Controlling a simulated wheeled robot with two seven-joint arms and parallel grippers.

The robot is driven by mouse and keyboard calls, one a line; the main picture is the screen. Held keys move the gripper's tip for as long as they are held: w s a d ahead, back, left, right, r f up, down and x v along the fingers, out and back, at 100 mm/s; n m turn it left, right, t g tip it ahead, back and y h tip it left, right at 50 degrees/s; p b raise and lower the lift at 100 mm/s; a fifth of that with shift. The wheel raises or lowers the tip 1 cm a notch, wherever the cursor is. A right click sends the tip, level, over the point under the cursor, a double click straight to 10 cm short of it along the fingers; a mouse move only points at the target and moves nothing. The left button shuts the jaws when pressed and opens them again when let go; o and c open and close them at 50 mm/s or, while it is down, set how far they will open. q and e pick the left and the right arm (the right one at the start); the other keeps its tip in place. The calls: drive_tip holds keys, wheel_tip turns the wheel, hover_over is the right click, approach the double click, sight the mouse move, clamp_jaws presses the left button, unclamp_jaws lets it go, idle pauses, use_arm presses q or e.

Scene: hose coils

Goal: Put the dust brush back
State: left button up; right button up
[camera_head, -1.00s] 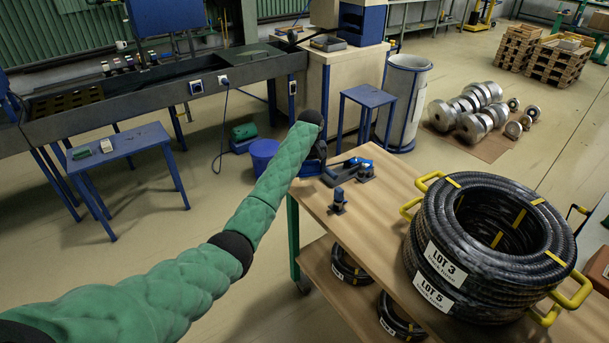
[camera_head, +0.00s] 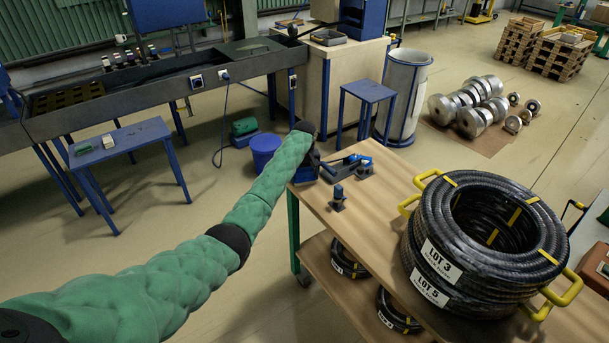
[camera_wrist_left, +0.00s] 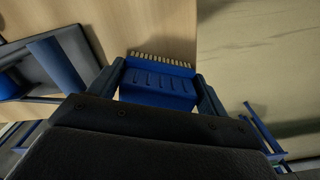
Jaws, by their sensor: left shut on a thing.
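The dust brush (camera_wrist_left: 158,84) is blue with a row of pale bristles along its far edge. It is between the two fingers of my left gripper (camera_wrist_left: 160,88), which is shut on it, over or close to the wooden worktop in the left wrist view. In the head view my left gripper (camera_head: 307,166) is at the far left corner of the worktop (camera_head: 385,210), mostly hidden behind my green-sleeved arm. I cannot tell whether the brush touches the worktop. My right gripper is not in view.
A blue and dark tool (camera_head: 350,164) and a small blue fitting (camera_head: 338,198) stand close to the left gripper. Stacked black hose coils (camera_head: 480,235) with yellow handles fill the worktop's right part. A blue bucket (camera_head: 265,150) stands on the floor beyond the corner.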

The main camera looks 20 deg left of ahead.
sight(305, 170)
use_arm(q)
drive_tip(key=shift+f, duration=0.15)
drive_tip(key=o, duration=0.9)
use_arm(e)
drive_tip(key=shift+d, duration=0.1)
use_arm(q)
drive_tip(key=shift+r+b, duration=0.35)
drive_tip(key=shift+r, duration=0.25)
wheel_tip(305, 170, up, 3)
drive_tip(key=shift+f+b, duration=0.1)
drive_tip(key=shift+b, duration=0.6)
wheel_tip(305, 170, up, 7)
drive_tip(key=b, duration=0.2)
drive_tip(key=shift+b, duration=0.3)
drive_tip(key=shift+r, duration=0.7)
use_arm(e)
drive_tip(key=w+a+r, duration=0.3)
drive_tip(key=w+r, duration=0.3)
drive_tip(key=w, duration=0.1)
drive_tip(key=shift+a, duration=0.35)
